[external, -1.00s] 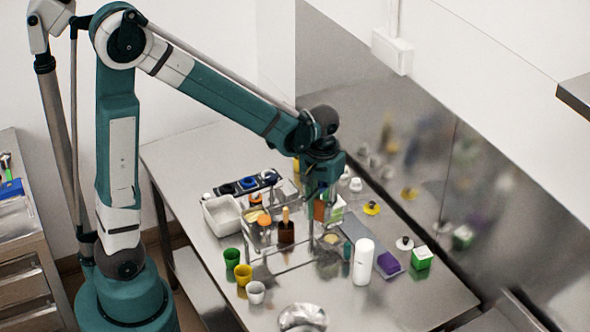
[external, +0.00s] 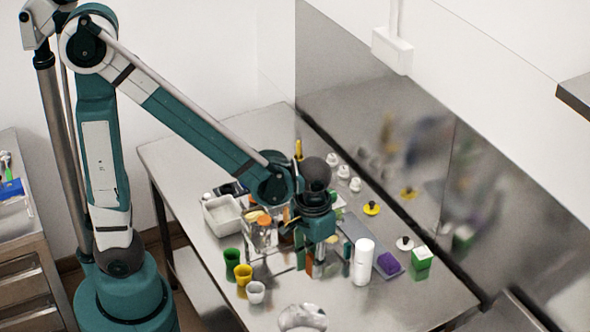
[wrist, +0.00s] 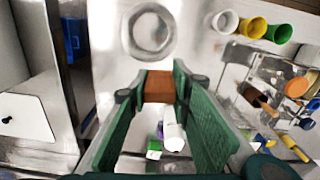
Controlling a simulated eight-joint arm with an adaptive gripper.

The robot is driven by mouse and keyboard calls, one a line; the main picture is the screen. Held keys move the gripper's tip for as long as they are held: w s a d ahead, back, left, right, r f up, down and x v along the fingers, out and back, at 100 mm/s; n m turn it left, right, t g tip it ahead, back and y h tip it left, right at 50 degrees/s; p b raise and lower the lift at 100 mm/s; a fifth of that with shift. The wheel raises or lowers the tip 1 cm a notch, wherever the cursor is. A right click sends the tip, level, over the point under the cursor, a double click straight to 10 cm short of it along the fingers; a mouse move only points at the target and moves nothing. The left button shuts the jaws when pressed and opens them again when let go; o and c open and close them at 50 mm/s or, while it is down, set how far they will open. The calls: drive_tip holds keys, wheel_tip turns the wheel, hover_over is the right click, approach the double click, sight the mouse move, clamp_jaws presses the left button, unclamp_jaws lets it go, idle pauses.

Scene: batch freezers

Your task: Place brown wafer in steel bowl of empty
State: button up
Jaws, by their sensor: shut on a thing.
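My gripper (wrist: 160,92) is shut on the brown wafer (wrist: 159,87), which is pinched between the green fingertips in the wrist view. In the external view my gripper (external: 322,268) hangs over the middle of the steel table, and the arm hides most of the wafer there. The steel bowl (wrist: 150,34) lies ahead of the fingertips in the wrist view, apart from the wafer, and looks empty. It also shows at the front edge of the external view (external: 302,318), partly cut off.
White (external: 256,292), yellow (external: 243,275) and green (external: 231,262) cups stand left of the gripper. A white bottle (external: 363,262), a purple block (external: 389,262) and a green box (external: 421,263) stand right. A clear rack with containers is behind. Bare table surrounds the bowl.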

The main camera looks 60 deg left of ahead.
drive_tip(key=s+d+f+m, duration=0.1)
drive_tip(key=s+d+f, duration=0.2)
drive_tip(key=s+f, duration=0.1)
drive_tip(key=shift+f, duration=0.65)
drive_tip(key=shift+s+d+f, duration=0.1)
idle(0.5)
drive_tip(key=shift+f+b, duration=3.6)
drive_tip(key=shift+f, duration=1.8)
drive_tip(key=o, duration=0.8)
